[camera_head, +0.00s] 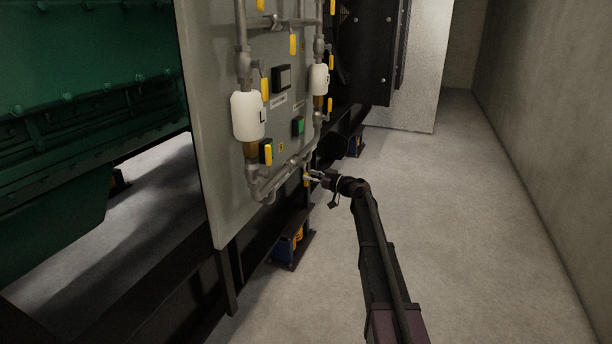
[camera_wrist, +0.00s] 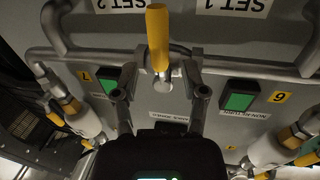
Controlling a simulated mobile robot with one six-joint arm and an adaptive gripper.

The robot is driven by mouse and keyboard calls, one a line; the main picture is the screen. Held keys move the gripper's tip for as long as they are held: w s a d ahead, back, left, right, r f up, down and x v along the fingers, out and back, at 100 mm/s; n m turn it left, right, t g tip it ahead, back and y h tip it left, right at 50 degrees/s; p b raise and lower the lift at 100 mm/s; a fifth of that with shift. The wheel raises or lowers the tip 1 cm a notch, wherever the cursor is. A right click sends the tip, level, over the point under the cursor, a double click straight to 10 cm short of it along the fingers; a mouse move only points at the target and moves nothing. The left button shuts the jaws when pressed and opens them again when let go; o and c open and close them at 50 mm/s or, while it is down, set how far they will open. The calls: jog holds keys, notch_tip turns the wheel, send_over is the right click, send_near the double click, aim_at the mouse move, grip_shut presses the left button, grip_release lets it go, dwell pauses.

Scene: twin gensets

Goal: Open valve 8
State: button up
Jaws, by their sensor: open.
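A valve with a yellow lever handle (camera_wrist: 157,38) sits on a pipe at the top middle of the wrist view, which shows the panel upside down. My gripper (camera_wrist: 163,66) is open, its two fingertips to either side of the lower part of this valve. I cannot tell whether they touch it. No number 8 is readable, so I cannot confirm that this is valve 8. In the head view my gripper (camera_head: 314,176) is at the lower right edge of the grey panel (camera_head: 222,150), close to a small yellow handle (camera_head: 306,180).
Green-faced boxes with yellow tags 7 (camera_wrist: 85,76) and 6 (camera_wrist: 279,97) flank my gripper. White canisters (camera_head: 248,115) and pipes stand out from the panel. A green machine (camera_head: 85,70) is at left. Bare floor (camera_head: 480,230) lies to the right, up to a wall.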

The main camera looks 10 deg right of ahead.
jog(key=shift+x, duration=1.15)
grip_shut()
